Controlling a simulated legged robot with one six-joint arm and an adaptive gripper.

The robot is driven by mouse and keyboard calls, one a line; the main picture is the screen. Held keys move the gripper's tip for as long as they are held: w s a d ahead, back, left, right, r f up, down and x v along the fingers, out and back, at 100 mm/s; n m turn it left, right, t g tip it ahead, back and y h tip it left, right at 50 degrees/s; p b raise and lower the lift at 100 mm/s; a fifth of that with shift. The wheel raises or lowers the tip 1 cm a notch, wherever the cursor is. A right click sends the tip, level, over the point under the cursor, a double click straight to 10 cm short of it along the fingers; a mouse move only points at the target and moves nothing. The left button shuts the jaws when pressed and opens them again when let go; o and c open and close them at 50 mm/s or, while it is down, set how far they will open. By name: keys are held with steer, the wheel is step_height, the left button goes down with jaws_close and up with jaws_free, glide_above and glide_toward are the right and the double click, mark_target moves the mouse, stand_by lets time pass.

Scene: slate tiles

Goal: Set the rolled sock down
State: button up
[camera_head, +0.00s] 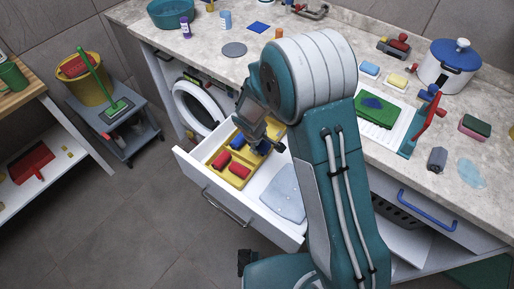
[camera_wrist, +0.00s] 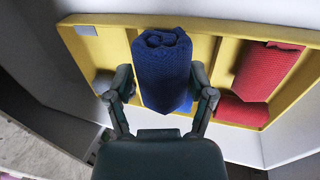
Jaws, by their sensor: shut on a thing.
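A dark blue rolled sock (camera_wrist: 165,60) is between the two fingers of my gripper (camera_wrist: 163,88) in the wrist view. The gripper is shut on it. The sock is over the middle compartment of a yellow divided tray (camera_wrist: 88,42); I cannot tell whether it touches the tray floor. In the head view, my gripper (camera_head: 262,146) is low over the right part of the tray (camera_head: 220,178), with its grasp largely hidden by my arm. A blue roll (camera_head: 237,142) also shows in the tray there.
Red rolls (camera_wrist: 268,70) lie in the tray's right compartment in the wrist view. The tray sits in an open white drawer (camera_head: 207,192) below the counter.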

steer(key=shift+w+a+f, duration=0.4)
steer(key=shift+a+f, duration=0.15)
steer(key=shift+f, duration=0.05)
steer(key=f, duration=0.3)
steer(key=shift+w+a+f, duration=0.1)
steer(key=shift+w+a, duration=0.1)
steer(key=shift+a, duration=0.2)
steer(key=shift+d+f, duration=0.1)
steer(key=shift+f, duration=0.1)
steer(key=shift+d, duration=0.3)
steer(key=o, duration=0.5)
steer(key=shift+o, duration=0.2)
steer(key=shift+a, duration=0.25)
